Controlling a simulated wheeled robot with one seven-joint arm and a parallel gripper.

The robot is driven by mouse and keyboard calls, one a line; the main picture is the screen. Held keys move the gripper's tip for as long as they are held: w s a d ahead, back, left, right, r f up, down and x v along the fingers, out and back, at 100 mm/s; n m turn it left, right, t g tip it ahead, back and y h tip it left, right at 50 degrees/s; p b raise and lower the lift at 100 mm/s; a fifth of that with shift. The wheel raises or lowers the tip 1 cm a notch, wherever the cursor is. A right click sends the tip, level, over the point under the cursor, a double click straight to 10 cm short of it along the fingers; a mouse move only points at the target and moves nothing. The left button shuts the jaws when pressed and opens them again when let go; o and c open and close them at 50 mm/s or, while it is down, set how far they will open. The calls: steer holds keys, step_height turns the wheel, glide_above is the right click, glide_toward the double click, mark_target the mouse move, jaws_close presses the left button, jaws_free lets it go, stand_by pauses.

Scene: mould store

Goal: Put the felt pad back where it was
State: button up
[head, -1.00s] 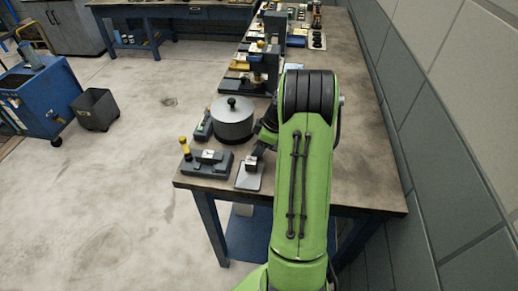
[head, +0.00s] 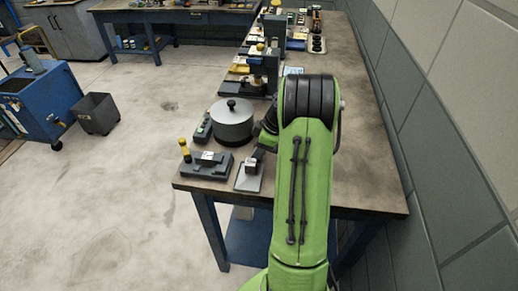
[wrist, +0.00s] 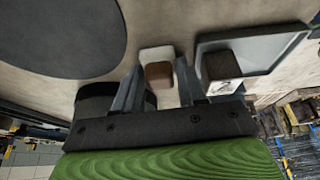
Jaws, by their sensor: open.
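In the wrist view, my gripper (wrist: 157,88) is open, with one finger on each side of a small block, off-white with a brown face (wrist: 158,72). It may be the felt pad, but I cannot be sure. I cannot tell whether the fingers touch it. Right of the fingers is a shallow grey tray (wrist: 272,55) holding a dark block with a white label (wrist: 220,66). In the head view the tray (head: 246,184) lies near the bench's front edge, and my arm hides the fingertips and the small block.
A grey lidded pot (head: 232,122) stands left of my gripper, close by. A dark fixture with a yellow-topped handle (head: 207,165) sits at the front left corner. More fixtures line the bench (head: 362,170) behind. The bench's right side is mostly clear, beside the wall.

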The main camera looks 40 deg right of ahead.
steer(key=shift+s+a+f, duration=0.2)
steer(key=shift+s+f, duration=0.1)
steer(key=shift+f, duration=0.35)
steer(key=w+p+v, duration=0.1)
steer(key=p+v, duration=0.3)
steer(key=v, duration=0.9)
steer(key=w+a+r+m, duration=0.1)
steer(key=a+r, duration=0.4)
steer(key=a, duration=0.1)
steer(key=s+a+r+m+h, duration=0.15)
steer(key=a+r, duration=0.35)
steer(key=a, duration=0.6)
steer(key=s+a+m+t, duration=0.1)
steer(key=s+a+m, duration=0.1)
steer(key=s+a, duration=0.3)
steer(key=s+a+m+t, duration=0.1)
steer(key=s+a+m, duration=0.2)
steer(key=s+a, duration=0.3)
steer(key=s+h, duration=0.1)
steer(key=s, duration=0.4)
steer(key=shift+a+f, duration=0.2)
steer(key=shift+a, duration=0.05)
steer(key=shift+r+p, duration=0.35)
steer(key=shift+p, duration=0.15)
